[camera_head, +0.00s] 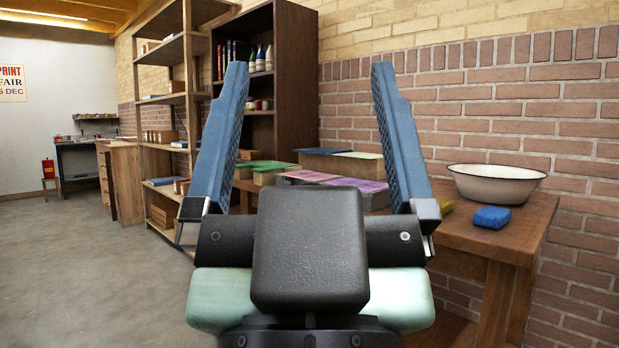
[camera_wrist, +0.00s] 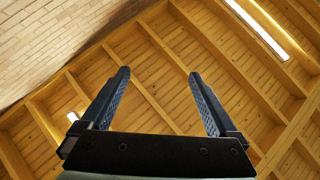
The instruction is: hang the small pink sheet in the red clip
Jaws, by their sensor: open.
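My gripper (camera_head: 310,68) is open and empty, raised in front of the head camera with its two blue fingers pointing up. It also shows open in the wrist view (camera_wrist: 158,74), against the ceiling. Pink and purple sheets lie on the table behind my gripper: a pinkish one (camera_head: 308,176) and a more purple one (camera_head: 358,184). I cannot tell which, if either, is the small pink sheet. My gripper is apart from them and partly hides that area. I see no red clip in either view.
The wooden table (camera_head: 500,240) stands at the right against a brick wall. It holds a white basin (camera_head: 496,184), a blue sponge-like block (camera_head: 492,217) and green-topped stacks (camera_head: 270,172). A dark bookcase (camera_head: 297,70) and open shelves (camera_head: 160,90) stand behind. The floor at left is clear.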

